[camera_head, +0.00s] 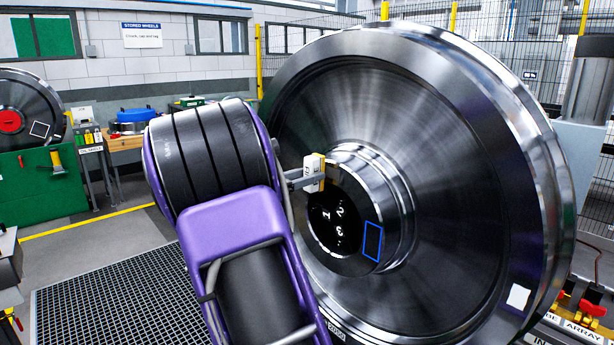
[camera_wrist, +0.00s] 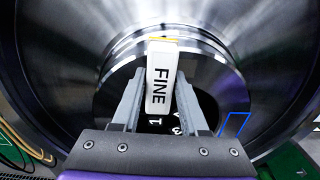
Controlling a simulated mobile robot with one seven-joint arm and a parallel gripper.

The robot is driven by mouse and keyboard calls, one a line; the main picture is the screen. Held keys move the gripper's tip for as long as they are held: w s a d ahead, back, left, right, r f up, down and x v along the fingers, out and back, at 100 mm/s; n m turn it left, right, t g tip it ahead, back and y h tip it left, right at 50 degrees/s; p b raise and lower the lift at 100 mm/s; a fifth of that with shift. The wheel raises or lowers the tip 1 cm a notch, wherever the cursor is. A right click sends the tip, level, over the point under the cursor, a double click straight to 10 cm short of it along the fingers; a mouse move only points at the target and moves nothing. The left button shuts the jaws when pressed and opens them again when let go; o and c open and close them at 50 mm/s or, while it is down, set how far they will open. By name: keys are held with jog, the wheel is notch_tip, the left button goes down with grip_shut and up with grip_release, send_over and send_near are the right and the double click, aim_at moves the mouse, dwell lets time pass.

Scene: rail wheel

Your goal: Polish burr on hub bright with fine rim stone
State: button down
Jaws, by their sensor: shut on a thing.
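The large steel wheel (camera_head: 450,130) fills the right of the head view. Its hub (camera_head: 385,185) protrudes towards me, with a dark face bearing white numerals and a blue outlined rectangle (camera_head: 372,241). My gripper (camera_wrist: 160,100) is shut on the fine rim stone (camera_wrist: 162,75), a white block lettered FINE, with a yellow strip at its far end. In the head view the stone (camera_head: 313,168) is at the upper left of the hub. Its far end overlaps the hub's edge in the wrist view; I cannot tell whether it touches. I cannot make out the burr.
A bench with a blue-lidded item (camera_head: 133,118) and a green cabinet (camera_head: 40,185) stand at the left. Another wheel (camera_head: 30,110) is behind the cabinet. Floor grating (camera_head: 110,300) lies at the lower left. A bench with red-handled items (camera_head: 590,305) is at the lower right.

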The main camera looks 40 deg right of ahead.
aim_at(333, 173)
jog(key=shift+d, duration=0.75)
jog(key=shift+s, duration=1.5)
jog(key=shift+s, duration=0.1)
jog(key=shift+s+d, duration=0.15)
jog(key=shift+s, duration=0.55)
jog(key=shift+s+d, duration=0.1)
jog(key=shift+s, duration=0.55)
jog(key=shift+w+r, duration=0.1)
jog(key=shift+w+p, duration=0.55)
jog(key=shift+w, duration=0.85)
